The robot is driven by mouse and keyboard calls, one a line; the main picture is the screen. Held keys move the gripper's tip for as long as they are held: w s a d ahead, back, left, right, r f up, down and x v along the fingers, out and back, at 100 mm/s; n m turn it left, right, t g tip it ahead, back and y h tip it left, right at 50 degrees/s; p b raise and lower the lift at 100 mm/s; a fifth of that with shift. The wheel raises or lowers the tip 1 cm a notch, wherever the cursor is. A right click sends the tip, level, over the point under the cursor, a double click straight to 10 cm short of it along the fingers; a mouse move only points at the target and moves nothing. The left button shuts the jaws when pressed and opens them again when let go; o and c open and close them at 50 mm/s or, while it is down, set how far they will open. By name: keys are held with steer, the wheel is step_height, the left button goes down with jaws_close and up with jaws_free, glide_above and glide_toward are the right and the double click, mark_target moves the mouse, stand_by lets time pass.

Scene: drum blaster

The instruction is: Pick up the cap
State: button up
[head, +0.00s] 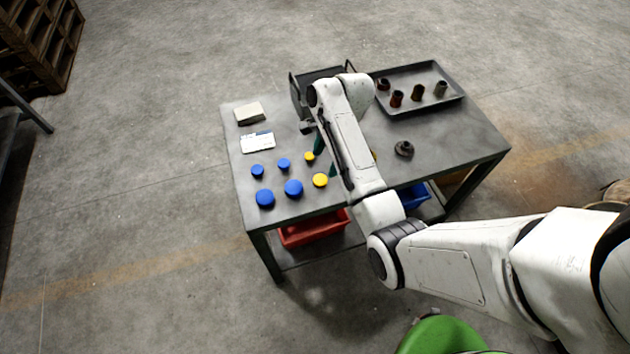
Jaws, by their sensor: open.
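Several round caps lie on the left part of the grey table (240,120). The blue ones include two large caps (265,198) (293,188) at the front and two smaller caps (257,171) (284,164) behind them. A larger yellow cap (320,180) and a smaller yellow cap (309,156) lie to their right. Which one is the cap meant is not clear. My gripper (306,128) is open, small in view, and appears above the table behind the caps, apart from them. My forearm hides the table's middle; a bit of yellow shows at its right edge.
A grey tray (447,72) with several dark cylindrical parts stands at the back right. A dark flanged part (404,149) lies in front of it. A white card (257,142) and a pale block (249,113) lie at left. A red bin (313,231) sits below.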

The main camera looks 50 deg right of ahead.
mark_target(320, 180)
steer(key=x, duration=0.3)
steer(key=shift+d, duration=0.1)
steer(key=shift+d+x, duration=0.15)
steer(key=shift+x, duration=1.15)
steer(key=shift+d+x, duration=0.15)
steer(key=shift+x, duration=1.15)
steer(key=shift+s+f, duration=0.1)
steer(key=shift+c, duration=0.2)
steer(key=c, duration=1.1)
